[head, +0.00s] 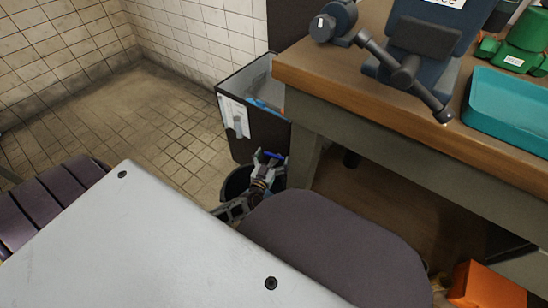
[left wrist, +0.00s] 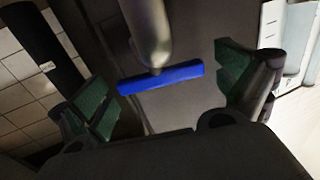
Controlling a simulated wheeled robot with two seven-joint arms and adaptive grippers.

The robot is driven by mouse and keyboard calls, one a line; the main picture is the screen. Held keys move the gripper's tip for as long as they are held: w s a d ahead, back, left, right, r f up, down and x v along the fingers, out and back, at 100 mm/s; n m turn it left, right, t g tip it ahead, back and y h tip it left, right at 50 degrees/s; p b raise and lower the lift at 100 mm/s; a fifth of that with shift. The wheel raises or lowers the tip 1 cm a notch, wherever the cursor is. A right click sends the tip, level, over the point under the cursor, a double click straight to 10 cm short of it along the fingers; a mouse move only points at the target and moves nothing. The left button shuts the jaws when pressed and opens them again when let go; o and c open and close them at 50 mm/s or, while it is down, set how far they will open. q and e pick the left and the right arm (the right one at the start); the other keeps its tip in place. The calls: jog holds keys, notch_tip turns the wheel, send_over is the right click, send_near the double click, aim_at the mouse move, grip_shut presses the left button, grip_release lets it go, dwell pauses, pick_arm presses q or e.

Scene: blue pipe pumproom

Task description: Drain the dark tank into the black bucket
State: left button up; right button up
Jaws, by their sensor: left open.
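The dark tank (head: 262,135) is an open-topped box on the tiled floor beside the workbench, with a white sheet on its left side. A blue bar handle (head: 274,154) sits low at its front. In the left wrist view the handle (left wrist: 160,78) crosses a grey rounded fitting (left wrist: 147,30) before a dark surface. My left gripper (head: 270,160) is open, with its green-padded fingers on either side of the handle; I cannot tell whether they touch it. The black bucket (head: 235,184) stands on the floor below, partly hidden by my gripper and arm. My right gripper is out of view.
The wooden-topped workbench (head: 400,112) closes off the right, with a teal tray (head: 510,105) and dark blue equipment (head: 412,50) on it. A dark chair-like seat (head: 330,250) stands in front. An orange object (head: 485,287) lies lower right. Tiled floor is clear at left.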

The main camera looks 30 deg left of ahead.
pick_arm(q)
jog(key=shift+w, duration=0.4)
jog(key=c, duration=1)
jog(key=shift+m+h, duration=1.5)
jog(key=shift+h, duration=1)
jog(key=o, duration=1)
